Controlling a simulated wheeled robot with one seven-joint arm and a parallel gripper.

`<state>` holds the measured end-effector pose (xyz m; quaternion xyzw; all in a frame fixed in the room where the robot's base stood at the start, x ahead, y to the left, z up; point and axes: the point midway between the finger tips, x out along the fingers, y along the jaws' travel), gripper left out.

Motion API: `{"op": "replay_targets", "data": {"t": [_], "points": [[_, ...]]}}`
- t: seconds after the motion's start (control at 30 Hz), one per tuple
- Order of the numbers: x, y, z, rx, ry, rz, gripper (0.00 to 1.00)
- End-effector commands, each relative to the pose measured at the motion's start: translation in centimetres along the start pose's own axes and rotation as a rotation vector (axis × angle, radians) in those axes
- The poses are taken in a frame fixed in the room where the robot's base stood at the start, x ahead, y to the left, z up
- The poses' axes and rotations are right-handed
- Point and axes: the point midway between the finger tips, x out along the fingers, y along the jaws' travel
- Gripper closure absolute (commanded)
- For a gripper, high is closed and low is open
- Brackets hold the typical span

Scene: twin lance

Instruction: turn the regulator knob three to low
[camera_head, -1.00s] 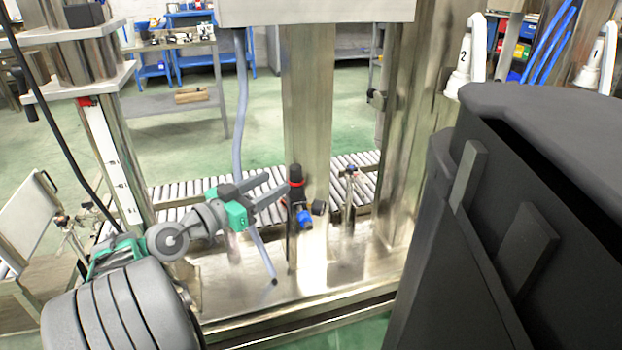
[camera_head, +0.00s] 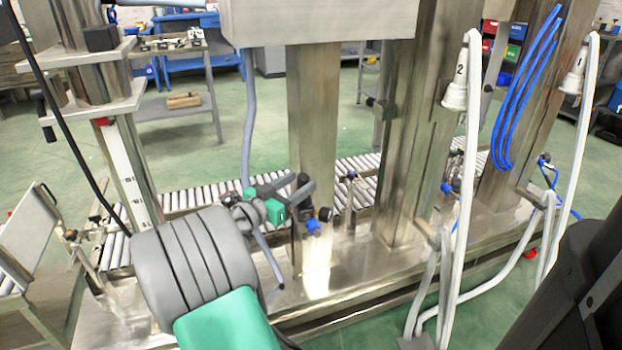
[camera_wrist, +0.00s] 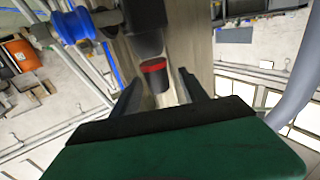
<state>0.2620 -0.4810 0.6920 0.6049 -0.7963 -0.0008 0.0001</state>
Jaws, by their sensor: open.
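A dark upright regulator (camera_head: 304,232) with a blue fitting (camera_head: 313,227) and a small black side part stands at a steel post, left of the posts marked 2 and 1. I see no number 3 on it. Its black knob with a red ring (camera_wrist: 153,66) shows clearly in the wrist view; in the head view the red ring is hidden by my gripper (camera_head: 300,190). My gripper (camera_wrist: 159,78) is open. In the wrist view, its fingers lie on either side of the knob end, and I cannot tell whether they touch it.
A steel box (camera_head: 318,20) hangs above the post. A grey hose (camera_head: 249,120) hangs left of the regulator. A roller conveyor (camera_head: 195,200) runs behind. White hoses (camera_head: 470,180) and blue tubes (camera_head: 522,90) hang to the right.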

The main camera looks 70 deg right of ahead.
Motion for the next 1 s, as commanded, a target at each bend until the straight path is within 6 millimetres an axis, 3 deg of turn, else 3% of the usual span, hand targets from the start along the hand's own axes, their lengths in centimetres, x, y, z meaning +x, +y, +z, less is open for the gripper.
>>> {"op": "replay_targets", "data": {"t": [0.23,0.83,1.0], "points": [[0.54,0.44,0.02,0.000,0.000,0.012,0.50],[0.41,0.37,-0.06,0.001,0.001,0.010,0.99],[0.75,0.29,-0.06,0.001,0.001,0.011,1.00]]}}
